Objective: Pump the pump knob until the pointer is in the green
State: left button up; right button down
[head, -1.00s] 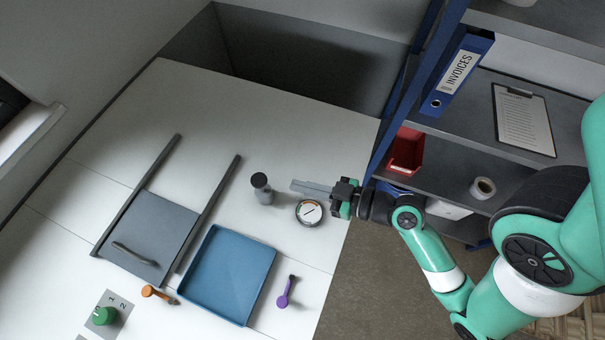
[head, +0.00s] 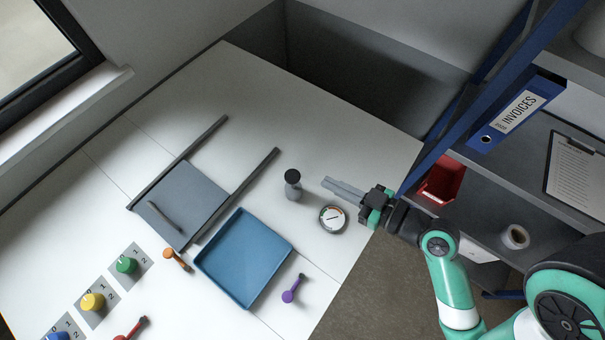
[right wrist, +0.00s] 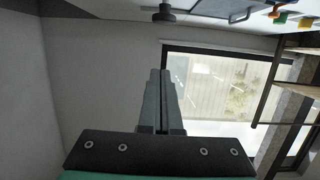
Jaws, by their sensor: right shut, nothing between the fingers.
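The pump (head: 293,190) is a short grey cylinder with a black round knob (head: 292,176) on top, upright on the white table. The round pressure gauge (head: 332,219) stands just to its lower right, with a pale face and coloured marks. Its pointer is too small to read surely against the green. My right gripper (head: 327,183) is shut and empty, its fingers pointing left toward the pump, with a gap between in the picture. In the right wrist view the shut fingers (right wrist: 160,75) show, and the dark knob (right wrist: 164,15) is at the top edge. My left gripper is out of view.
A blue tray (head: 285,244), a purple-handled tool (head: 290,296) and an orange one (head: 170,254) lie left of the gauge. Coloured dials, including a green one (head: 127,265), are at lower left. A blue-framed shelf (head: 470,67) stands right of the table. Table behind the pump is clear.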

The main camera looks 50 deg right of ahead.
jog(key=p, duration=0.2)
send_over(299, 180)
notch_tip(299, 180, down, 2)
jog(key=shift+f, duration=0.1)
jog(key=f+b, duration=0.1)
jog(key=f, duration=0.3)
jog(key=shift+s+f+b, duration=0.1)
jog(key=shift+s+b, duration=0.1)
jog(key=shift+b, duration=0.1)
